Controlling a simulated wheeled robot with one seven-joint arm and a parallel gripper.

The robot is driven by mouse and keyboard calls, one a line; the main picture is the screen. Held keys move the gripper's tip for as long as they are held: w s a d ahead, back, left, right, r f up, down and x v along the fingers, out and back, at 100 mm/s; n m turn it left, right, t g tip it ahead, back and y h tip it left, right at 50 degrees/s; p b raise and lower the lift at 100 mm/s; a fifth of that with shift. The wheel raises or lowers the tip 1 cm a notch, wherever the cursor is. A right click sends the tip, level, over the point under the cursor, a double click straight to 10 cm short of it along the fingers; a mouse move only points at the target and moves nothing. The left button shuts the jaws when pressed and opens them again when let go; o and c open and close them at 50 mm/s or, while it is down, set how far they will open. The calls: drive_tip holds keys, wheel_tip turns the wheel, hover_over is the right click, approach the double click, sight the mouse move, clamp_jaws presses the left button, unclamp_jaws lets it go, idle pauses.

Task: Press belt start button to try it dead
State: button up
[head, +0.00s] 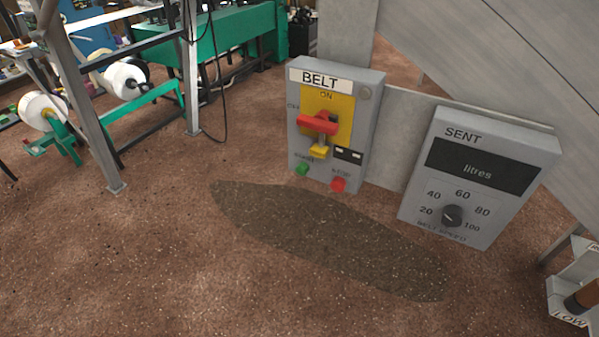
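The belt control box (362,111) is a grey panel labelled BELT, mounted on a grey metal plate. Its green start button (302,169) is at the lower left. A red stop button (338,184) is at the lower right. Above them a red switch handle (318,123) lies across a yellow plate (343,105) marked ON at the top. A small yellow piece (319,152) with a stem hangs just below the handle; it looks like a padlock. My gripper is not in this view.
Right of the belt box is a SENT box (515,165) with a dark litres display and a BELT SPEED dial (452,215). A metal frame leg (90,120) and green machinery (235,35) stand left. A dark patch (320,235) marks the brown floor, which is open in front.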

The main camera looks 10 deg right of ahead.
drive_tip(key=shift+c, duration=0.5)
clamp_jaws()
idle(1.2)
